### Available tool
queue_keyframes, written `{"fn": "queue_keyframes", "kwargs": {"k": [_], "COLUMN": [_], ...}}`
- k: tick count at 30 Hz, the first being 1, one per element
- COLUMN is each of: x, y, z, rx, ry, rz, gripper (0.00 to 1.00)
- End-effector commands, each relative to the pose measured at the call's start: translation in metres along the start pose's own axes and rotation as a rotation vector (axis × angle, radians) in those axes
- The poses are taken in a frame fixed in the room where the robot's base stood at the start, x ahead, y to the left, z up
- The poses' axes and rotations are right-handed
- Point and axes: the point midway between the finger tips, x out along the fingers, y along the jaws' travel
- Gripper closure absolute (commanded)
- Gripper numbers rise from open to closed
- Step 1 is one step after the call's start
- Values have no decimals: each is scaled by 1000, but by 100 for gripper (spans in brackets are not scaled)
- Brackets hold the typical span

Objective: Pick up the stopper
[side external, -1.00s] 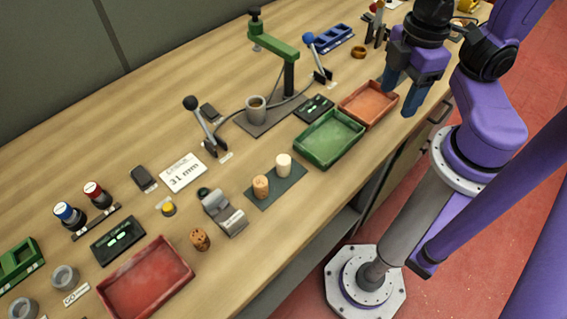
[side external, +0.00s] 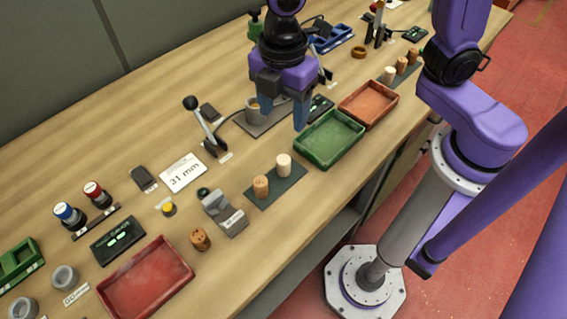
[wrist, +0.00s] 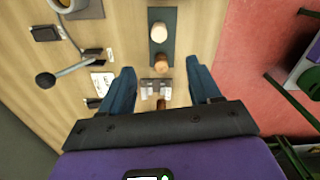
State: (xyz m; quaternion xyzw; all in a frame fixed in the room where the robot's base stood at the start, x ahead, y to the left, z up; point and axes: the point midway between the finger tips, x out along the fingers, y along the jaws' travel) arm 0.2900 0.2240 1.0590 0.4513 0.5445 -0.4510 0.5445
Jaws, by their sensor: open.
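A brown cork stopper (side external: 261,186) and a pale stopper (side external: 283,165) stand upright on a dark mat (side external: 285,189) near the bench's front edge. A speckled cork stopper (side external: 200,239) sits apart on the wood beside the red tray. My open, empty gripper (side external: 283,114) hangs above the bench, behind the mat in the side view. In the wrist view my gripper (wrist: 160,72) frames the brown stopper (wrist: 161,61) between its fingers, well below. The pale stopper (wrist: 158,28) is above it, and the speckled one (wrist: 161,103) is partly hidden by the gripper body.
A grey block device (side external: 223,213) stands left of the mat. A red tray (side external: 147,280), a green tray (side external: 330,138) and an orange tray (side external: 369,103) line the front. A lever (side external: 204,123) rises behind. More stoppers (side external: 401,65) stand at the far right.

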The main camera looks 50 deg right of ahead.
Motion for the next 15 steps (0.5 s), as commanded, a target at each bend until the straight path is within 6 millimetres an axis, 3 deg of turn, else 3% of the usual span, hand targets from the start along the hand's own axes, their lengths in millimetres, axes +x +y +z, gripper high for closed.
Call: {"fn": "queue_keyframes", "kwargs": {"k": [6,15], "x": [43,90], "y": [-1,-1], "z": [2,2], "rx": [2,2], "ry": [-6,-4], "rz": [-5,-3], "gripper": [38,38]}}
